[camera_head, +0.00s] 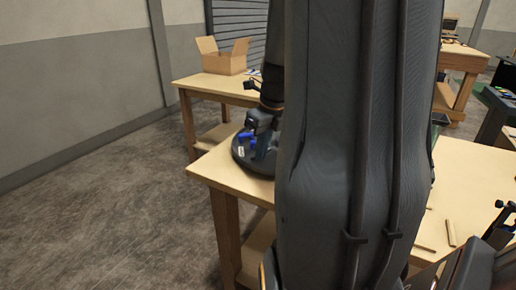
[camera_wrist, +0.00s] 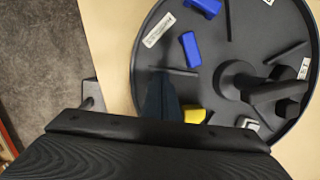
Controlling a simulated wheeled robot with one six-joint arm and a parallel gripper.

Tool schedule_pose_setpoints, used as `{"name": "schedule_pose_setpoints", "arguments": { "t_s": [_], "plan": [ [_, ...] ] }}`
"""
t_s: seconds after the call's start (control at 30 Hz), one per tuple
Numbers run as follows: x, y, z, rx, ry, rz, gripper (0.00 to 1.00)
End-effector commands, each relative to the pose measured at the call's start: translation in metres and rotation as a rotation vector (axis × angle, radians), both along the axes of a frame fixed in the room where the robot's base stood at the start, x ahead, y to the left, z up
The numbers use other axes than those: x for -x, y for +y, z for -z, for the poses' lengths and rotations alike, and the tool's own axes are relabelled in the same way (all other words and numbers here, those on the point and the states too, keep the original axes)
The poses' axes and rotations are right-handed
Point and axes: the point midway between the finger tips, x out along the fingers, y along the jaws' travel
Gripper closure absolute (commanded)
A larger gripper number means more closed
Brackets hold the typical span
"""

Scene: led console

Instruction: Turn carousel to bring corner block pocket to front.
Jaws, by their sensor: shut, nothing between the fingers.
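The carousel is a dark round tray with thin upright dividers and a raised hub. It shows in the wrist view (camera_wrist: 222,48) and, partly hidden by my arm, in the head view (camera_head: 240,158). In the wrist view two blue blocks (camera_wrist: 190,48) (camera_wrist: 207,6), a yellow block (camera_wrist: 194,115) and a small pale grey piece (camera_wrist: 250,124) lie in its pockets. Pale labels (camera_wrist: 159,30) are on it; I cannot read which is the corner block's. My gripper (camera_wrist: 162,82) is shut and empty, over the tray's near-left part beside a divider. I cannot tell whether it touches.
The carousel stands near the left corner of a wooden table (camera_head: 225,178). Thin wooden sticks (camera_head: 450,232) lie on the table at right. An open cardboard box (camera_head: 224,60) stands on another table behind. My arm hides the middle of the head view.

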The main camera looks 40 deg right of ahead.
Motion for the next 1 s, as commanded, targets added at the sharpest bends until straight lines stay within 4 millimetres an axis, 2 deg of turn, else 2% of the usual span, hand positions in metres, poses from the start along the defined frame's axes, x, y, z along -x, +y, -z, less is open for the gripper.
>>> {"name": "schedule_pose_setpoints", "arguments": {
  "t_s": [0.1, 0.33, 0.5, 1.0],
  "plan": [
    [-0.005, -0.006, -0.003, -0.002, 0.001, 0.041, 1.00],
    [-0.025, -0.007, -0.003, -0.001, 0.000, 0.042, 1.00],
    [-0.032, -0.006, -0.001, 0.000, -0.001, 0.042, 1.00],
    [-0.028, -0.004, -0.001, 0.000, 0.000, 0.040, 1.00]
  ]
}}
